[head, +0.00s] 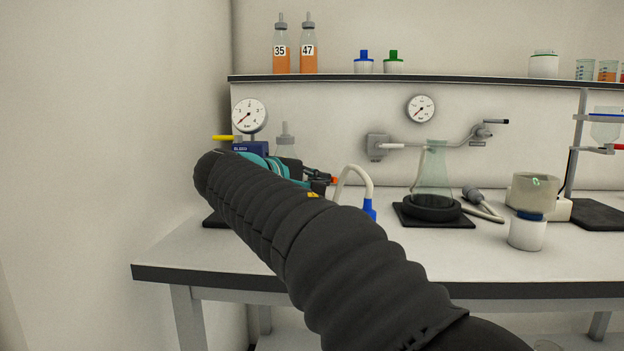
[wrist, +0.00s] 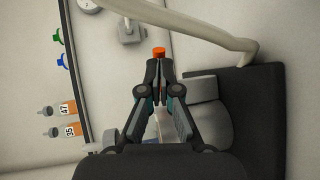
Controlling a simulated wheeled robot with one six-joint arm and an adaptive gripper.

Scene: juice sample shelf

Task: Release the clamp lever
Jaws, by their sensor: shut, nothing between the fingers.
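A small orange tip (head: 334,180), possibly the end of the clamp lever, shows just right of my gripper (head: 324,178) in the head view. In the wrist view the orange tip (wrist: 159,51) is straight beyond the closed fingertips of my gripper (wrist: 159,66). I cannot tell whether they touch. My gripper is shut and empty, pointing right over the left part of the bench. The rest of the orange-tipped part is hidden behind the fingers.
A blue device with a gauge (head: 249,115) and a yellow handle (head: 223,138) stand behind my arm. A white hose (head: 354,169) arches beside the gripper. A glass flask (head: 432,172) stands right of it. Bottles (head: 281,52) line the shelf above. The bench front is clear.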

